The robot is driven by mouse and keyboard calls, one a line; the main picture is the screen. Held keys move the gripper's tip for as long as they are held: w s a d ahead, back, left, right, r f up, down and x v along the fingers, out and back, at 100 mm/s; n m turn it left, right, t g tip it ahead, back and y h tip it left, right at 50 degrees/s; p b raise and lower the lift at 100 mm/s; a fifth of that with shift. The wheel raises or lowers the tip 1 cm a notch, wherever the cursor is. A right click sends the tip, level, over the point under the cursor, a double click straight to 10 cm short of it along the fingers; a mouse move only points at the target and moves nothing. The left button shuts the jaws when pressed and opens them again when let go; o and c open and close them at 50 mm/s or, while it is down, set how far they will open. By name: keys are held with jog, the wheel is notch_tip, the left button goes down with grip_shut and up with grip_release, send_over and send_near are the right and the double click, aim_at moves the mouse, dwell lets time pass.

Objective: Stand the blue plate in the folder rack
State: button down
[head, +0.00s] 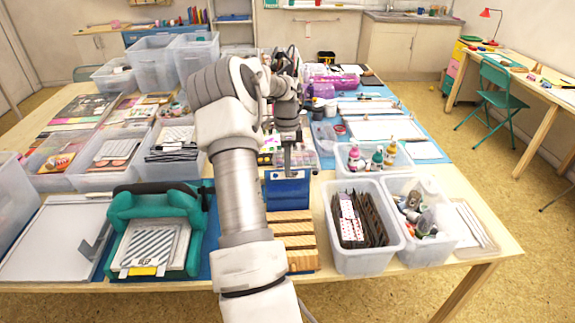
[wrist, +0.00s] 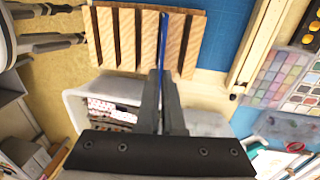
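The blue plate (head: 287,192) is upright below my gripper (head: 287,170) in the head view. In the wrist view the plate (wrist: 163,42) shows edge-on as a thin blue line, in line with a gap between slats. My gripper (wrist: 162,75) is shut on its upper edge. The wooden folder rack (head: 294,243) is on the table with its slats running left to right; the plate hides its far part. The rack also shows in the wrist view (wrist: 126,40). I cannot tell whether the plate's lower edge is inside the slot or just above it.
A clear bin of dark folders (head: 362,228) stands right of the rack, with a bin of bottles (head: 419,218) beside it. A teal press (head: 157,232) is to the left. A blue mat (wrist: 228,35) lies beyond the rack. My arm hides part of the table.

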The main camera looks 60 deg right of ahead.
jog(key=c, duration=1)
grip_release()
jog(key=shift+r, duration=0.1)
jog(key=r+p, duration=0.2)
jog(key=r, duration=0.1)
jog(key=r+p, duration=0.1)
jog(key=p, duration=0.1)
jog(key=shift+w+d+r, duration=0.2)
jog(key=shift+d+r, duration=0.1)
jog(key=shift+r, duration=0.1)
jog(key=shift+r, duration=0.1)
jog(key=shift+w+d+r+p, duration=0.25)
jog(key=shift+d+r+p, duration=0.05)
jog(key=shift+r, duration=2.55)
jog(key=shift+w+d+r+p, duration=0.25)
jog(key=shift+d+r+p, duration=0.1)
jog(key=shift+r, duration=2.45)
jog(key=shift+w+d+r+p, duration=0.25)
jog(key=shift+d+r, duration=0.05)
jog(key=shift+r, duration=2.55)
